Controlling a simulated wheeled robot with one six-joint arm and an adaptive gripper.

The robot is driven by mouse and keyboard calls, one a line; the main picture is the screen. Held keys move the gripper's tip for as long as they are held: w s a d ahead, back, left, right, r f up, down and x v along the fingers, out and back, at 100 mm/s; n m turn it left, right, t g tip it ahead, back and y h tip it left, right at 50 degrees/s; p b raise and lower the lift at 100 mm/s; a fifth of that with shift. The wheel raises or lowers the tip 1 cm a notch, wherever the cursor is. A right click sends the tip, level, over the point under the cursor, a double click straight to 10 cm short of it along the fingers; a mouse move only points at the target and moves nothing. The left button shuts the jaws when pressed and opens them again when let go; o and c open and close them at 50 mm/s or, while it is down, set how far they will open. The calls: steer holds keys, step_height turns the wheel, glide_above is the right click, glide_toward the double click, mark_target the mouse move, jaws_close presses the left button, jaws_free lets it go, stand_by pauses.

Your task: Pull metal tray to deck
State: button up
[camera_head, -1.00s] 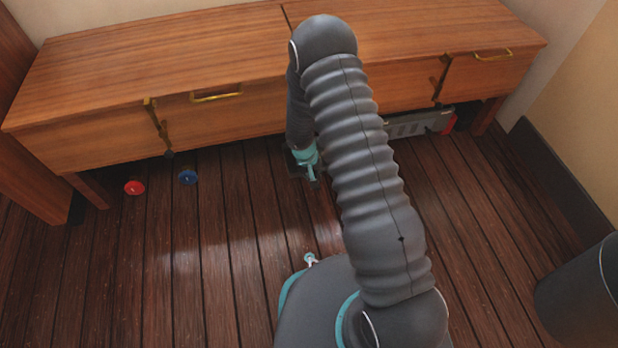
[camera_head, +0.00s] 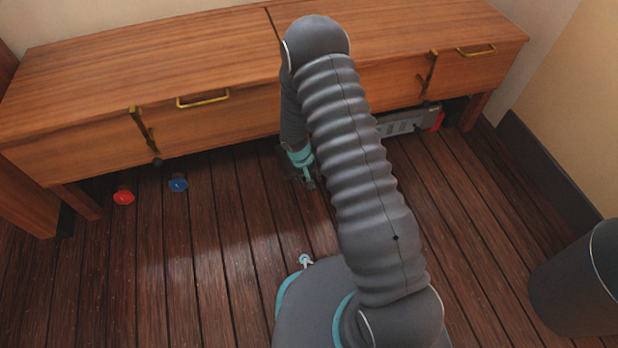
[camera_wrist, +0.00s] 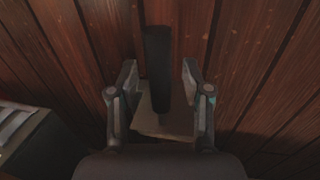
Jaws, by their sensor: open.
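My gripper (camera_wrist: 158,95) points down close to the dark plank deck, with its two fingers apart. In the wrist view a dark, bar-like handle (camera_wrist: 158,65) stands between the fingers, with a gap on each side. Below it is a flat grey-brown plate (camera_wrist: 165,122), which may be the metal tray; its lower part is hidden by my gripper. In the head view my gripper (camera_head: 304,178) is low in front of the wooden cabinet (camera_head: 215,125), and my arm hides much of that spot.
A grey slotted box with a red end (camera_head: 400,124) sits under the cabinet's right part. A red disc (camera_head: 123,198) and a blue disc (camera_head: 178,185) lie on the deck at left. A dark bin (camera_head: 578,285) stands at right. The deck at centre left is clear.

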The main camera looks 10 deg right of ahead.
step_height(320, 180, up, 12)
steer(key=a, duration=0.2)
steer(key=shift+s+a, duration=0.15)
steer(key=shift+f, duration=0.1)
stand_by(0.6)
steer(key=s+d+r+n+g, duration=0.1)
steer(key=s+r+g, duration=0.15)
steer(key=s, duration=0.45)
steer(key=s+d+r+t+p, duration=0.2)
steer(key=s+r, duration=0.4)
steer(key=r, duration=0.8)
steer(key=s+d+r+m+t+y+p, duration=0.1)
steer(key=s+r+p, duration=0.4)
steer(key=r, duration=1)
steer(key=s+d+r+m+t+y+p, duration=0.1)
steer(key=s+d+r+t+p, duration=0.1)
steer(key=s+r+t, duration=0.3)
steer(key=w+d+p+v, duration=0.1)
steer(key=v, duration=1)
steer(key=shift+r+p, duration=0.35)
steer(key=shift+r, duration=0.05)
steer(key=shift+w, duration=0.1)
